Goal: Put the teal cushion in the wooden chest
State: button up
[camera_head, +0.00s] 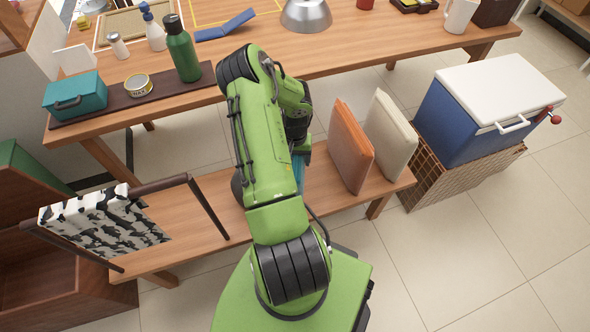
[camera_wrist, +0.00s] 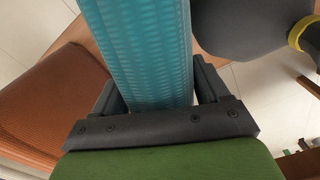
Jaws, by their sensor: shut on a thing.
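The teal cushion (camera_wrist: 143,45) stands on edge between the fingers of my gripper (camera_wrist: 158,88) in the wrist view. My gripper is shut on it. In the head view only a sliver of the teal cushion (camera_head: 303,172) shows beside my green arm, at the low wooden bench; the fingers are hidden there. I cannot tell whether the cushion touches the bench. A reddish-brown wooden chest (camera_head: 68,285) is at the lower left, partly cut off by the frame. It appears open, with a green panel (camera_head: 22,168) at its back.
An orange cushion (camera_head: 350,147) and a cream cushion (camera_head: 390,137) stand on the bench (camera_head: 190,230), right of my arm. A cow-patterned sling rack (camera_head: 105,222) is between my arm and the chest. The table (camera_head: 340,60) is behind. A blue cooler (camera_head: 460,115) stands right.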

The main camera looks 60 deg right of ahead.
notch_tip(320, 180, up, 10)
jog(key=shift+r+p, duration=0.1)
jog(key=shift+p, duration=1.15)
